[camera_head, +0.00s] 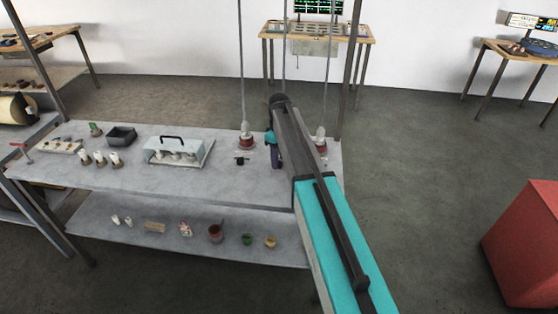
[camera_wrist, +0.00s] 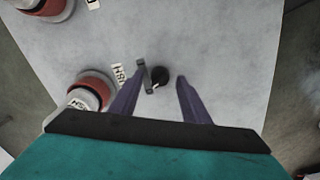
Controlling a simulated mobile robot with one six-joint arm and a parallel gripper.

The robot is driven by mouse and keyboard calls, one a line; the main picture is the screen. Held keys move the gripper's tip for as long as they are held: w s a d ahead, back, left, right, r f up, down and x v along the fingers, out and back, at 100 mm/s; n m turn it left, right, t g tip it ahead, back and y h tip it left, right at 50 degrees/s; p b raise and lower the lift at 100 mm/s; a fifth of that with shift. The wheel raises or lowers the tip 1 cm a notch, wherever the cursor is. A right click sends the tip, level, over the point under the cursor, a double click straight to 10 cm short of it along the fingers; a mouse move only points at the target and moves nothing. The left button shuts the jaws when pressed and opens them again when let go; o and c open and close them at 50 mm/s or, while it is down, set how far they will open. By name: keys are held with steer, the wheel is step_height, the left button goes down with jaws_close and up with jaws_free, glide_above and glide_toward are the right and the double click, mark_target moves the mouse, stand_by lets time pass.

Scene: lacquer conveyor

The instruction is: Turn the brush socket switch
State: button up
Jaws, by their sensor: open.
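In the wrist view, a round black switch knob (camera_wrist: 160,76) sits on the pale bench top, with a small light mark at its lower edge. A white label (camera_wrist: 118,73), partly hidden, lies to its left, beside a red-collared socket (camera_wrist: 97,86). My gripper (camera_wrist: 163,78) is open, its purple fingers reaching to either side of the knob; a narrow grey piece stands at the left fingertip. I cannot tell whether either finger touches the knob. In the head view my gripper (camera_head: 274,150) is over the bench's right part, where my arm hides this knob.
A second red-collared socket (camera_head: 247,141) stands on the bench (camera_head: 215,185), with a black switch (camera_head: 240,158) in front. Another socket (camera_head: 320,141) is right of my gripper. A clear-sided case (camera_head: 178,151) and dark tray (camera_head: 121,136) stand left. The lower shelf holds small pots.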

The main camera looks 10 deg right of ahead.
step_height(320, 180, up, 13)
steer(key=b, duration=0.3)
stand_by(0.5)
